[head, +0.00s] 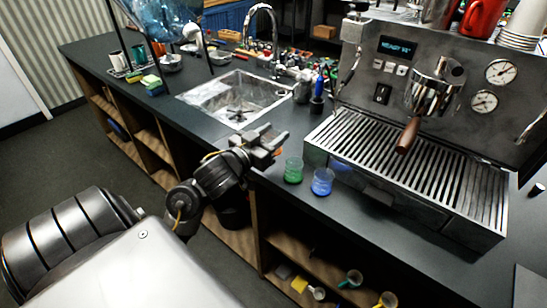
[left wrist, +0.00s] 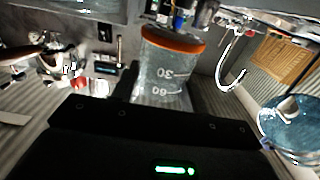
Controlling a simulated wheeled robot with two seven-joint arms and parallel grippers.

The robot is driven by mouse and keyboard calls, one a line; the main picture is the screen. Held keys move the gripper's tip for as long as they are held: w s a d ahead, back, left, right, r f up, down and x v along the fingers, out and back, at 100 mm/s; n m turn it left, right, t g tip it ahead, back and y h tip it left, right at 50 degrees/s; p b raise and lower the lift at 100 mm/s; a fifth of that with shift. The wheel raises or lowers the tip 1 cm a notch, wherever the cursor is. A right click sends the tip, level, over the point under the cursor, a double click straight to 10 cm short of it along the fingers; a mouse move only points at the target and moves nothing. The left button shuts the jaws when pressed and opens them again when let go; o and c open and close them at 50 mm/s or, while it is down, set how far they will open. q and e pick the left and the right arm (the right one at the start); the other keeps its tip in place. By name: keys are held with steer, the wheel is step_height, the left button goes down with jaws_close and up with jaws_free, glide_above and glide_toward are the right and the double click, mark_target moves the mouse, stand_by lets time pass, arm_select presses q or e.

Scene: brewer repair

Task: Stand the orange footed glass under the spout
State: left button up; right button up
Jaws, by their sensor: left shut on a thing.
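The orange footed glass (left wrist: 165,70) is a clear cup with an orange end and white measuring marks, close up in the left wrist view. My left gripper (head: 272,143) is shut on it, over the counter's front edge left of the coffee machine. In the head view the gripper hides nearly all of the glass; only a bit of orange shows below the jaws. The coffee machine (head: 390,93) has a chrome brew head (head: 436,88) with a brown-handled portafilter, above a slatted drip tray (head: 400,165). The spout itself is hard to make out. My right gripper is out of view.
A green glass (head: 293,171) and a blue glass (head: 322,182) stand on the counter between my left gripper and the drip tray's front left corner. A sink (head: 237,98) with a tall tap lies behind the gripper. The slatted tray looks empty.

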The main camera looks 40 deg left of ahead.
arm_select(q)
steer(key=shift+w+a+f, duration=0.3)
steer(key=shift+w+f, duration=0.1)
steer(key=shift+f, duration=0.15)
steer(key=shift+w+a+f, duration=0.25)
steer(key=shift+w+f, duration=0.1)
steer(key=shift+f, duration=0.2)
steer(key=f, duration=0.2)
steer(key=shift+w+a+f+b, duration=0.2)
steer(key=shift+w+f+b, duration=0.1)
steer(key=shift+b, duration=0.05)
steer(key=shift+f+p, duration=0.15)
steer(key=shift+p, duration=0.4)
steer(key=shift+s+f, duration=0.1)
steer(key=shift+f, duration=0.1)
steer(key=shift+f, duration=0.1)
steer(key=shift+f, duration=0.15)
steer(key=o, duration=1.1)
